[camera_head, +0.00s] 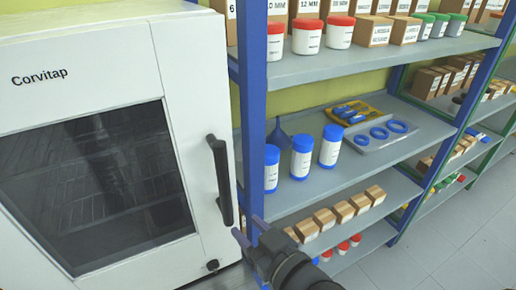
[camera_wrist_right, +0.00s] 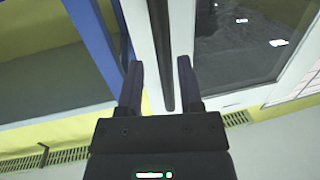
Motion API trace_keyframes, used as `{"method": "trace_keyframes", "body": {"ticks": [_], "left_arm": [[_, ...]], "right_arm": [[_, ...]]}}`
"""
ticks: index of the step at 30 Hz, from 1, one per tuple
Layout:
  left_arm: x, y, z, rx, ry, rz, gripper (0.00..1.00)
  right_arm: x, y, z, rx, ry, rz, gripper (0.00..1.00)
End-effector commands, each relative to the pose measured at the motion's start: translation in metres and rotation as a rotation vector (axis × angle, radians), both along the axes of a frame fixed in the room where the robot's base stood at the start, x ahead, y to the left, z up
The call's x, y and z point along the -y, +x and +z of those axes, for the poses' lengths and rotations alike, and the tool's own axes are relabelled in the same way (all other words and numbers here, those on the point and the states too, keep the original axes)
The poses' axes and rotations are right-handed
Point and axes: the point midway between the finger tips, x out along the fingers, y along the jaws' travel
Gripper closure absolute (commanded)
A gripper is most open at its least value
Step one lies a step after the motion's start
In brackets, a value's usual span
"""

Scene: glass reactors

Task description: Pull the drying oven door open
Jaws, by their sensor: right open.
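The drying oven (camera_head: 180,60) is a white cabinet marked "Corvitap" at the left of the head view. Its door (camera_head: 90,50) has a dark window and looks shut. A black vertical handle (camera_head: 222,185) is on the door's right side. My right gripper (camera_head: 246,228) is open and empty, low and just right of the handle's lower end. In the right wrist view, the dark handle (camera_wrist_right: 162,60) runs down between the two open fingers (camera_wrist_right: 160,80), near their tips; I cannot tell whether they touch it. My left gripper is out of view.
A blue-framed shelf unit (camera_head: 253,80) stands close to the oven's right side. It holds white jars, cardboard boxes, blue-capped bottles (camera_head: 301,157) and a grey tray. A small black knob (camera_head: 212,265) sits below the handle. Open floor (camera_head: 440,250) lies at the lower right.

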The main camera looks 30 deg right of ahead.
Motion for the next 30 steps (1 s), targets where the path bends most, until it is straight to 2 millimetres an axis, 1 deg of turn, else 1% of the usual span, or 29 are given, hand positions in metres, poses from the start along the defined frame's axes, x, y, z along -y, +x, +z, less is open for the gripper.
{"method": "trace_keyframes", "body": {"ticks": [1, 3, 4, 5, 7, 12, 15, 18, 22, 30], "left_arm": [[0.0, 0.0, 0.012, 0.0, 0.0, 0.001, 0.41], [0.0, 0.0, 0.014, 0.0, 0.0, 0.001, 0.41], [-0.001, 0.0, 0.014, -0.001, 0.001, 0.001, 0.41], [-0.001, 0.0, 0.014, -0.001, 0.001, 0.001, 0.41], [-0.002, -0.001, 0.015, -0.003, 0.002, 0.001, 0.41], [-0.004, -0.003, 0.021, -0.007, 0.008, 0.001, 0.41], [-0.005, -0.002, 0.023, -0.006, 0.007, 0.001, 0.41], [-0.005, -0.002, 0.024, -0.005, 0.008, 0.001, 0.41], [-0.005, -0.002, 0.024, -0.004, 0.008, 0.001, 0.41], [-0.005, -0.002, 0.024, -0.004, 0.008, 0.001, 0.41]], "right_arm": [[-0.002, -0.003, 0.031, 0.043, 0.01, 0.01, 0.54], [-0.005, -0.005, 0.048, 0.079, 0.021, 0.018, 0.54], [-0.005, -0.004, 0.051, 0.088, 0.023, 0.02, 0.54], [-0.006, -0.001, 0.052, 0.092, 0.025, 0.021, 0.54], [-0.009, 0.01, 0.052, 0.095, 0.025, 0.021, 0.54], [-0.018, 0.048, 0.051, 0.093, 0.023, 0.021, 0.54], [-0.022, 0.065, 0.05, 0.092, 0.023, 0.02, 0.54], [-0.025, 0.078, 0.049, 0.09, 0.022, 0.02, 0.54], [-0.027, 0.088, 0.049, 0.09, 0.022, 0.021, 0.54], [-0.028, 0.09, 0.048, 0.089, 0.022, 0.021, 0.54]]}}
